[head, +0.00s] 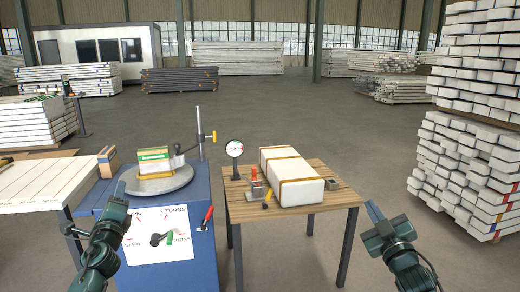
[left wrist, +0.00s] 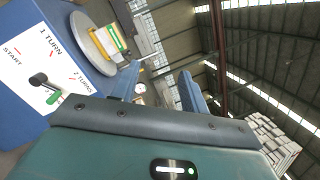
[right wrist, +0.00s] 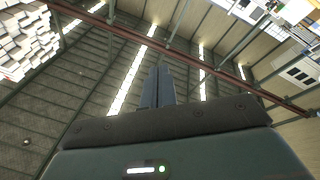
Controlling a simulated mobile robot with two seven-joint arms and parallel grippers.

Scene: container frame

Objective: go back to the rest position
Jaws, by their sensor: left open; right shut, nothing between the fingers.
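My left gripper (head: 121,188) is raised in front of the blue cabinet's left side in the head view. In the left wrist view its two fingers (left wrist: 160,88) stand apart with nothing between them. My right gripper (head: 374,212) is at the right, beside the wooden table and apart from it. In the right wrist view its fingers (right wrist: 157,88) are together and empty. Both grippers point upward, and neither touches anything that I can see.
The blue cabinet (head: 205,262) carries a round turntable (head: 170,186) with a banded block (head: 153,160), and a crank (head: 163,238) on its front panel. A wooden table (head: 335,206) bears a white strapped block (head: 290,172) and a dial gauge (head: 235,148). Stacked beams (head: 465,165) stand at right.

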